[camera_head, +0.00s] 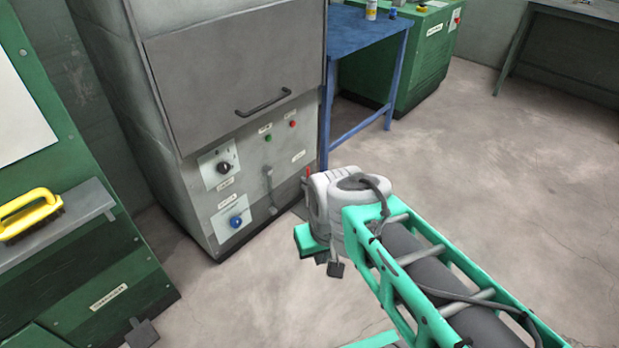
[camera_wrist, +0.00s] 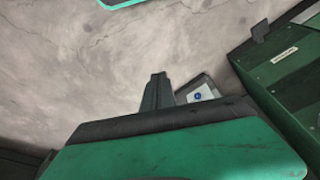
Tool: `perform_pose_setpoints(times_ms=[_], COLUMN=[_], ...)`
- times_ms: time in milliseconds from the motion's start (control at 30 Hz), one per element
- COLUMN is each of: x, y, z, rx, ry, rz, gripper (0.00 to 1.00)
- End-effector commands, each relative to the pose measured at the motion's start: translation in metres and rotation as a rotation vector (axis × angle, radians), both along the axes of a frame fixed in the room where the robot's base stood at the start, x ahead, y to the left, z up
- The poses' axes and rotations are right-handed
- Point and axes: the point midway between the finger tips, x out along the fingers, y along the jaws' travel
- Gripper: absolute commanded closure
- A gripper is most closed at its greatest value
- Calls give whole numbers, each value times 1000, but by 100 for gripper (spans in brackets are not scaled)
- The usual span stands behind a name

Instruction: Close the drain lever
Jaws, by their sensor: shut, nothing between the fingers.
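The grey machine cabinet (camera_head: 165,130) stands at the left centre in the head view. Low on its front is a grey pipe-like fitting (camera_head: 271,190) with a dark lower end. A thin red upright piece (camera_head: 307,173) shows at the cabinet's right edge, beside my arm. I cannot tell for sure which of these is the drain lever. My gripper (camera_head: 335,268) hangs over the floor in front and to the right of the cabinet, clear of it. In the wrist view my gripper (camera_wrist: 158,78) has its dark fingers together and empty.
The cabinet has a black dial (camera_head: 224,168), a blue knob (camera_head: 236,221) and a door handle (camera_head: 264,103). A green bench (camera_head: 90,260) with a yellow brush (camera_head: 30,214) stands left. A blue table (camera_head: 365,30) stands behind. The concrete floor at right is clear.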

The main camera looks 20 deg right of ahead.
Motion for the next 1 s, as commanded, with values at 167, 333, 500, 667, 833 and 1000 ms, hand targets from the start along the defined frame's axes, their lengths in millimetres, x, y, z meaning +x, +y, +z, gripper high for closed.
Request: perform_pose_setpoints(times_ms=[167, 333, 500, 667, 833, 1000], x=[18, 42, 24, 6, 6, 6], y=[6, 16, 10, 4, 4, 4], z=[51, 150, 209, 205, 202, 202], rx=[20, 55, 26, 3, 3, 3], ry=[-66, -165, -121, -66, -66, -67], rz=[-17, -39, -8, 15, 15, 15], gripper=[100, 100, 100, 100, 100, 100])
